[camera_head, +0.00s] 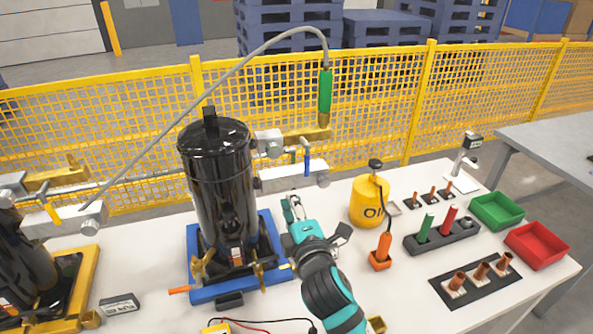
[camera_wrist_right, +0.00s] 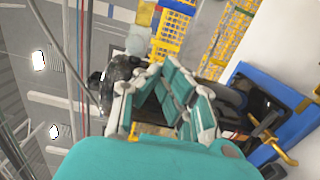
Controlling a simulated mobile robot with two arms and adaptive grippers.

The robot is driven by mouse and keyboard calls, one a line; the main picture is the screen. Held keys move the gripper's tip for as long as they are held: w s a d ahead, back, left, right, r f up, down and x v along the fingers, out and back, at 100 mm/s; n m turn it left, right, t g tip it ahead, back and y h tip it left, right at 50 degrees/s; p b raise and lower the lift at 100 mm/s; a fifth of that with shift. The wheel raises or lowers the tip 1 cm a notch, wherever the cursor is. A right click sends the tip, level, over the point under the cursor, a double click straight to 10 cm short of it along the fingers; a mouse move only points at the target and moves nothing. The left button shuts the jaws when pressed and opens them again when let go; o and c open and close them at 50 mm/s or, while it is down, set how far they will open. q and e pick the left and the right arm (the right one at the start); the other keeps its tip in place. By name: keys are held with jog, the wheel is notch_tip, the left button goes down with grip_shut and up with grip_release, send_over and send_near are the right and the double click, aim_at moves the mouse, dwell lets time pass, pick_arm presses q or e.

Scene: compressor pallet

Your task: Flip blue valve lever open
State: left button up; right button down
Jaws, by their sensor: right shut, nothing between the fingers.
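The blue valve lever (camera_head: 307,161) hangs straight down beside the grey pipe fittings right of the black compressor tank (camera_head: 222,175). My right gripper (camera_head: 291,203) is shut and empty. In the picture it is below the lever and apart from it, just right of the tank. In the right wrist view my gripper's teal fingers (camera_wrist_right: 160,75) are closed together, with the dark tank behind them. I cannot make out the lever in that view. My left gripper is not in view.
The tank stands on a blue base (camera_head: 205,294). A green-handled hose (camera_head: 325,92) hangs above the pipes. A yellow oil can (camera_head: 368,203), an orange-handled tool (camera_head: 383,248) and a green tray (camera_head: 497,211) and red tray (camera_head: 538,246) are to the right. A yellow fence stands behind.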

jog(key=w+p, duration=0.3)
jog(key=w, duration=0.8)
jog(key=shift+w+d, duration=0.35)
jog(key=shift+d, duration=0.1)
